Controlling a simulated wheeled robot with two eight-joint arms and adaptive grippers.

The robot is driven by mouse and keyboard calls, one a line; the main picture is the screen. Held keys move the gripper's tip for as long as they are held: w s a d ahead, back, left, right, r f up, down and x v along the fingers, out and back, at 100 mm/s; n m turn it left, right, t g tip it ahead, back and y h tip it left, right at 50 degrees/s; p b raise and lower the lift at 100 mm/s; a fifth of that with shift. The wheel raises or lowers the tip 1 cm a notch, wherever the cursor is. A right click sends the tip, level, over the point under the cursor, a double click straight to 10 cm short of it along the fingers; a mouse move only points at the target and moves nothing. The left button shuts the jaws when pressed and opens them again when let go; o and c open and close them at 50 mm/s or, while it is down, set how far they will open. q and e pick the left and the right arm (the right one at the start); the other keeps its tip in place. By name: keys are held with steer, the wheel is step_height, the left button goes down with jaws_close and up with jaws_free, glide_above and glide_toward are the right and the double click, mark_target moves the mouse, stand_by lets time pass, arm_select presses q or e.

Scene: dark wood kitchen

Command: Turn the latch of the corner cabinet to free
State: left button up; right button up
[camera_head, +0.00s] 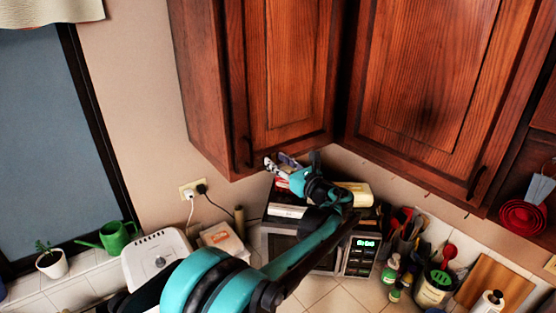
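The dark wood upper cabinets meet in the corner; the left one has a panelled door (290,70) and the right one a wider panelled door (425,75). Both doors look shut. A dark handle (247,152) is low on the left door and another dark handle (477,182) is low on the right door. I cannot make out a separate latch. My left gripper (276,163) is just under the bottom edge of the left door, a little right of its handle and apart from it in the picture. Its fingers are too small to read. My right gripper is out of view.
A microwave (359,258) with items on top stands under the cabinets, behind my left arm. Utensils, bottles and a cutting board (492,280) crowd the counter at right. A white appliance (157,258), a green watering can (116,237) and a potted plant (52,263) stand at left.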

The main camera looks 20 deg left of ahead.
arm_select(q)
steer(key=shift+a, duration=0.1)
jaws_close()
stand_by(0.3)
steer(key=s+n+b, duration=0.1)
steer(key=n+b, duration=0.1)
steer(key=n, duration=0.2)
steer(key=a+f+n+b, duration=0.1)
steer(key=n+b, duration=0.1)
steer(key=n, duration=0.2)
steer(key=s+a+f+n+b, duration=0.1)
steer(key=n+b, duration=0.1)
steer(key=n, duration=0.2)
steer(key=shift+s+f+n+b, duration=0.15)
steer(key=shift+s+n+b, duration=0.15)
steer(key=n, duration=0.1)
steer(key=f+n+b, duration=0.1)
steer(key=n, duration=0.1)
steer(key=n+b, duration=0.1)
steer(key=n, duration=0.1)
steer(key=shift+s+a+f, duration=0.15)
steer(key=shift+a+f, duration=0.05)
steer(key=shift+f, duration=0.05)
steer(key=shift+n, duration=0.3)
